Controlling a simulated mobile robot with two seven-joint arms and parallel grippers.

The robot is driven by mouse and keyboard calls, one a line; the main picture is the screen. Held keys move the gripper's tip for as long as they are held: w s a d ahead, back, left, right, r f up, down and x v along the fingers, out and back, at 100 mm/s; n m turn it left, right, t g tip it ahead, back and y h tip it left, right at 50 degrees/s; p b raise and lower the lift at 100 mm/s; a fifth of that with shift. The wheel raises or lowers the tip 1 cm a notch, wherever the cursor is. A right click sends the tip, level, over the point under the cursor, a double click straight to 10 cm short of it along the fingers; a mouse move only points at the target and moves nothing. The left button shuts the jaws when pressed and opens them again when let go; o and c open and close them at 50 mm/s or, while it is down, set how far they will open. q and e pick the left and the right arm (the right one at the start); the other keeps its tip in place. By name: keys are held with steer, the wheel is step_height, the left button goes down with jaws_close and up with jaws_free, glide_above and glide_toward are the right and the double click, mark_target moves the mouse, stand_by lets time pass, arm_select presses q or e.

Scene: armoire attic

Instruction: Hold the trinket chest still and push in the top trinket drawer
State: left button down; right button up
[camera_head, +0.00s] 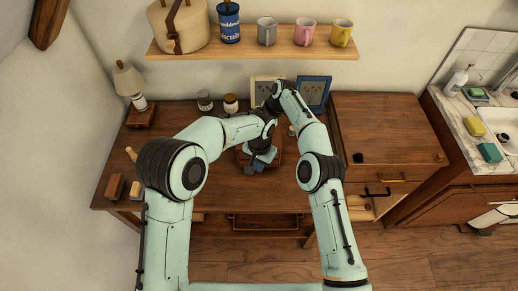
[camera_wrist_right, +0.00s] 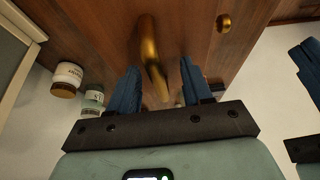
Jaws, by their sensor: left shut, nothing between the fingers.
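The small brown wooden trinket chest (camera_head: 275,160) stands on the desk, largely hidden behind my grippers and forearms in the head view. In the right wrist view, its wood (camera_wrist_right: 95,22) fills the top, with a curved brass handle (camera_wrist_right: 152,60) and a round brass knob (camera_wrist_right: 224,22). My right gripper (camera_wrist_right: 158,70) has its blue fingers apart, one on each side of the handle; I cannot tell whether they touch it. My left gripper (camera_head: 258,163) is shut and empty at the chest's near side. How far the top drawer stands out is hidden.
Two jars (camera_head: 230,103) and two picture frames (camera_head: 313,93) stand behind the chest. A lamp (camera_head: 130,80) is at the back left of the desk (camera_head: 225,200). A wooden cabinet (camera_head: 380,125) stands right. A shelf (camera_head: 250,47) with mugs hangs above.

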steer(key=shift+r, duration=0.1)
steer(key=v, duration=0.7)
steer(key=shift+d+r, duration=0.1)
steer(key=shift+d, duration=0.05)
